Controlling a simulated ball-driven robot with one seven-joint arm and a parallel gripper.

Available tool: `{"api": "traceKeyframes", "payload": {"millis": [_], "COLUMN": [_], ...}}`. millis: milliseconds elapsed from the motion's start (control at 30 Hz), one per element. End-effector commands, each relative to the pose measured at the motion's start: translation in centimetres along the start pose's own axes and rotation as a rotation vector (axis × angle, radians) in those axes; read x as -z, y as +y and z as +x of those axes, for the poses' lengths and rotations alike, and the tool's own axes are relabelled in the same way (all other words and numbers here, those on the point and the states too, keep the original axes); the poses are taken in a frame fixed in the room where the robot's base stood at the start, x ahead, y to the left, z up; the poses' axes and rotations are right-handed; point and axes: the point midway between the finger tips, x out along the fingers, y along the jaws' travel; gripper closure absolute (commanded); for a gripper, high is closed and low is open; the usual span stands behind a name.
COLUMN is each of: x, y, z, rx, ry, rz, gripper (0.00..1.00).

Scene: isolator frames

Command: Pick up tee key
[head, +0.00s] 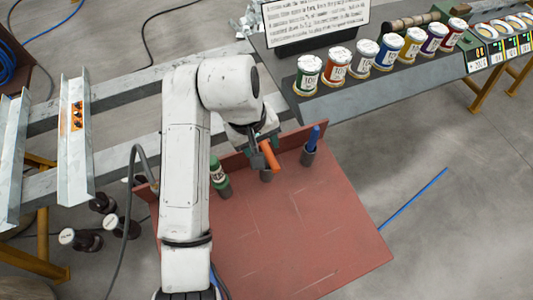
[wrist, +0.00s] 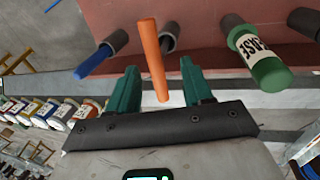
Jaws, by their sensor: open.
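The tee key, with its orange bar handle (head: 269,156), stands in a grey holder (head: 266,175) on the red panel. In the wrist view, the orange bar (wrist: 152,58) crosses a thin dark stem that runs into the holder. My gripper (head: 264,151) is at the bar in the head view. In the wrist view, the teal fingers of my gripper (wrist: 162,88) are apart, and the near end of the bar shows in the gap between them. No finger visibly touches the bar. The head view partly hides the fingers behind my wrist.
A blue-handled tool (head: 313,137) stands in a holder to the right. A green and white grease container (head: 219,176) stands to the left. The red panel (head: 290,235) has bare room in front. Several labelled cans (head: 338,65) line the grey bench behind.

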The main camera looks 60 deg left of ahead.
Motion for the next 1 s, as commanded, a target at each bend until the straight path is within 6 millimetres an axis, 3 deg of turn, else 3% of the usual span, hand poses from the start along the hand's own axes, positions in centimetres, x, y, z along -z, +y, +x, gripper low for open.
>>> {"api": "traceKeyframes", "payload": {"millis": [167, 500, 767, 1000], "x": [0.1, 0.5, 0.5, 0.5], "y": [0.1, 0.6, 0.6, 0.6], "z": [1.0, 5.3, 5.7, 5.7], "rx": [0.001, 0.001, 0.000, 0.000], "ry": [-0.002, -0.002, 0.001, 0.001], "rz": [0.000, 0.001, 0.002, 0.002], "gripper": [0.50, 0.50, 0.50, 0.70]}}
